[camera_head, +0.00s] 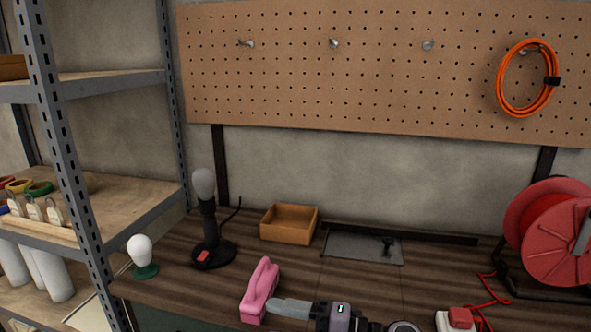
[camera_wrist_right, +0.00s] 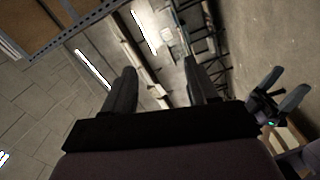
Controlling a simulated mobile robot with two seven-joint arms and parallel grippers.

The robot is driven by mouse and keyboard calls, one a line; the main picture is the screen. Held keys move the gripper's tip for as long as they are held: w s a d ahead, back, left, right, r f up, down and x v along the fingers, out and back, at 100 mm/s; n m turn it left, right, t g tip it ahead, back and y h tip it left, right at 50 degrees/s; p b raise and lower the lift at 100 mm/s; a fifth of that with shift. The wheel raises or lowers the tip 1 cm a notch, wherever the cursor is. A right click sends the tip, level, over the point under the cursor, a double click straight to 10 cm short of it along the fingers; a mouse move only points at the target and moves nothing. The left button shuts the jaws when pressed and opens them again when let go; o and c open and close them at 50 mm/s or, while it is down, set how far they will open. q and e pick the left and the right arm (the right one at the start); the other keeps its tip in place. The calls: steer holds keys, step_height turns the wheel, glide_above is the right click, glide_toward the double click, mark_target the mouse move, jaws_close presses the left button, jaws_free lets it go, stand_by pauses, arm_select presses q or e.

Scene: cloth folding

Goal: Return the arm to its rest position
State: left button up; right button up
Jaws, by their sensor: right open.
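My right gripper (camera_head: 275,308) enters at the bottom middle of the head view with its grey fingers pointing left, seen nearly edge-on. In the right wrist view its two dark fingers (camera_wrist_right: 160,85) stand wide apart with nothing between them. My left gripper (camera_wrist_right: 280,92) shows at the right of that view, fingers apart and empty; it is outside the head view. A pink handled object (camera_head: 260,290) stands on the workbench (camera_head: 180,290), just left of and behind the right fingertips. I cannot tell whether they touch.
A lamp (camera_head: 207,220), white bulb on a green base (camera_head: 142,255), wooden box (camera_head: 288,223), red cable reel (camera_head: 550,230) and white socket block (camera_head: 460,319) stand on the bench. A metal shelf (camera_head: 60,140) rises at left. An orange cable coil (camera_head: 525,78) hangs on the pegboard (camera_head: 380,80).

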steer(key=s+d+f+m+t+h, duration=0.2)
steer(key=d+f+m+t+h, duration=0.4)
steer(key=m, duration=0.5)
steer(key=s+d+f+m+t+h, duration=0.35)
steer(key=d+f+m+t, duration=0.25)
steer(key=d+m, duration=0.3)
steer(key=s+d+f+m+g+h, duration=0.2)
steer(key=s+d+f+m+g, duration=0.1)
steer(key=s+f, duration=0.3)
steer(key=s+d+f+m+g+h+b, duration=0.1)
steer(key=s+d+f+m+g+h, duration=0.1)
steer(key=s+d+f+m+h, duration=0.1)
steer(key=s+d+f+m, duration=0.1)
steer(key=s+f+m, duration=0.1)
steer(key=s+f, duration=0.1)
steer(key=shift+s+d+f+g+h, duration=0.2)
steer(key=shift+s+f+g+h, duration=0.15)
steer(key=shift+s, duration=0.2)
